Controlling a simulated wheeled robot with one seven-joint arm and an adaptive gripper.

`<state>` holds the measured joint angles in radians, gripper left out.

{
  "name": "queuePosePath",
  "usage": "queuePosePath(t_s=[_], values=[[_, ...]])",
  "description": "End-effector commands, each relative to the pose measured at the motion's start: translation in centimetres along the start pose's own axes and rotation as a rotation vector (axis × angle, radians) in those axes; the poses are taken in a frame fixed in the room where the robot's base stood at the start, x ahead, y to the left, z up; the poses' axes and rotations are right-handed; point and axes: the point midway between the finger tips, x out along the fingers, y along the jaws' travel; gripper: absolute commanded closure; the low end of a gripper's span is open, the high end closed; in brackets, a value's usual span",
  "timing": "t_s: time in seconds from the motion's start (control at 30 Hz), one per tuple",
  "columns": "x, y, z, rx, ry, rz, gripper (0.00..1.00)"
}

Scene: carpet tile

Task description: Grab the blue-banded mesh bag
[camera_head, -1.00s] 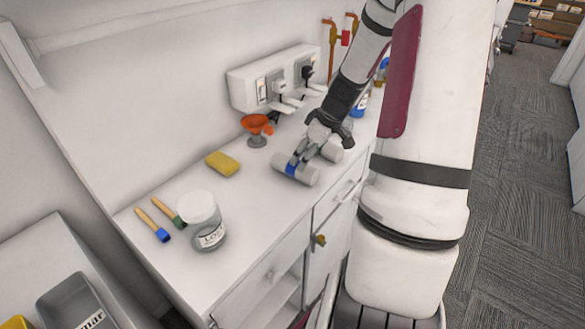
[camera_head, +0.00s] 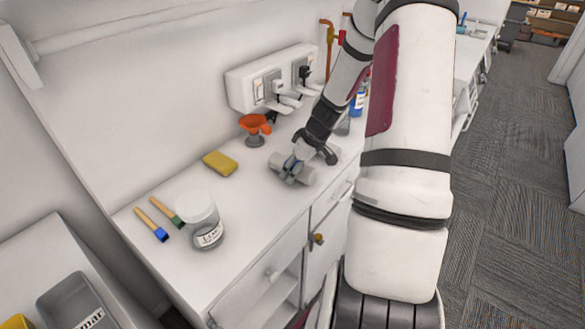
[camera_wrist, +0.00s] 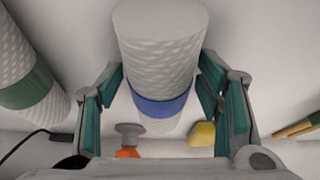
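The blue-banded mesh bag (camera_head: 309,177) is a pale grey textured roll lying on the white counter; in the head view my gripper partly covers it and its band. In the wrist view the bag (camera_wrist: 162,45) is between my fingers, and its blue band (camera_wrist: 162,107) is clear. My gripper (camera_wrist: 162,68) is open, with one finger on each side of the bag and narrow gaps beside the band. In the head view my gripper (camera_head: 293,166) is right over the bag. I cannot tell if a finger touches it.
A green-banded roll (camera_wrist: 28,80) lies beside it, left in the wrist view. Wall sockets (camera_head: 275,80) are behind.

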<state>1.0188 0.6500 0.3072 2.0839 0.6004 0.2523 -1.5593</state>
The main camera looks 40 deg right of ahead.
Motion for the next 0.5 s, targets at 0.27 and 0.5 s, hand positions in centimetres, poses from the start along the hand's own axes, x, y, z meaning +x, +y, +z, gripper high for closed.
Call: queuePosePath(t_s=[0.27, 0.5], values=[[-0.02, 0.0, 0.01, 0.0, 0.0, 0.0, 0.86], [-0.09, 0.0, -0.03, 0.0, 0.0, 0.0, 0.86]])
